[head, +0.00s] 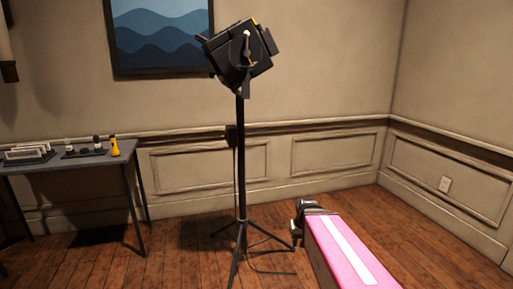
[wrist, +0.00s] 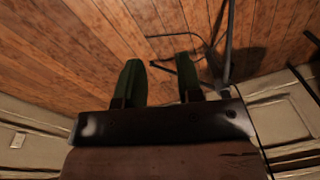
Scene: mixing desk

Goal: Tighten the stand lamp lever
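The stand lamp (head: 238,52) has a black boxy head tilted on a tall black pole with a tripod base. A thin lever (head: 247,46) with a pale tip shows on the near side of the lamp head, roughly upright. My gripper (head: 297,228) is low, just right of the tripod and far below the lamp head. In the wrist view its two green fingers (wrist: 158,78) are apart with nothing between them. A dark pole and legs of the stand (wrist: 228,45) show beyond the fingers there; the lever is not in that view.
A desk (head: 70,162) at the left holds a white rack (head: 28,152), small dark-and-white items and a yellow object (head: 115,147). A cable (head: 272,271) lies on the wooden floor by the tripod. A wave picture (head: 162,38) hangs behind. Space right of the lamp head is clear.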

